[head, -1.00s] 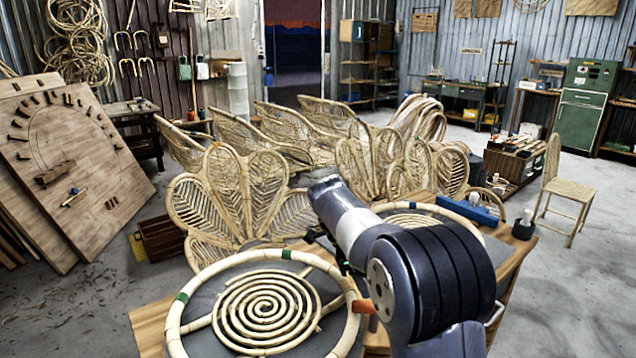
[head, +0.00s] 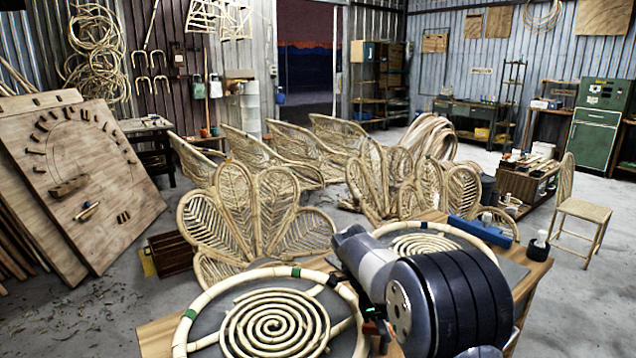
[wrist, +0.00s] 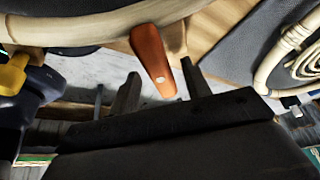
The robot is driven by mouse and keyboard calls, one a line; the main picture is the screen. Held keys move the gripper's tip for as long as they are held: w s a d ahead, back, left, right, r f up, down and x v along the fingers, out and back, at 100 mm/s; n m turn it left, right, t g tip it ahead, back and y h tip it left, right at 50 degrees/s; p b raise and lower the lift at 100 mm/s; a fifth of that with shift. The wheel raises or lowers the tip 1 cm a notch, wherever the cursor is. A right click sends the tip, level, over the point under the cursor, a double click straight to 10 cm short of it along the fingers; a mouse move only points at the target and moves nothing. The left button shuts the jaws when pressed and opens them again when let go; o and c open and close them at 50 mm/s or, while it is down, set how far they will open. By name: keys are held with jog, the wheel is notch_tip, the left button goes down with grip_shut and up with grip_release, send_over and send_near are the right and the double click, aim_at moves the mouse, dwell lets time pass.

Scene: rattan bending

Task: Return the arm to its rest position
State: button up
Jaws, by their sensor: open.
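My arm (head: 445,300) is folded over the workbench at the lower middle of the head view. My gripper (wrist: 160,68) shows in the wrist view with its two dark fingers apart. An orange handle (wrist: 152,62) shows between and beyond the fingertips. I cannot tell whether it touches them. In the head view the gripper is mostly hidden behind my arm. A rattan ring with a spiral (head: 275,322) lies on the bench left of my arm. A second ring with a spiral (head: 425,243) lies behind it.
The wooden workbench (head: 158,335) carries a blue tool (head: 480,229) and a small dark pot (head: 538,250). Woven rattan chair backs (head: 255,215) stand behind it. A slanted board (head: 75,180) leans at the left, and a chair (head: 580,212) stands right. Grey floor is open at the right.

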jog(key=s+p+v, duration=0.1)
jog(key=v, duration=1)
jog(key=x, duration=0.3)
jog(key=b+x, duration=0.1)
jog(key=x, duration=0.3)
jog(key=w+x, duration=0.1)
jog(key=x, duration=0.3)
jog(key=shift+f, duration=0.25)
jog(key=shift+s+n+t+b, duration=0.15)
jog(key=shift+n+t+b, duration=0.35)
jog(key=shift+n, duration=0.6)
jog(key=n+t, duration=0.1)
jog(key=n, duration=0.4)
jog(key=shift+r+t+y, duration=0.1)
jog(key=shift+t+y, duration=0.2)
jog(key=shift+t, duration=0.1)
jog(key=shift+s, duration=0.1)
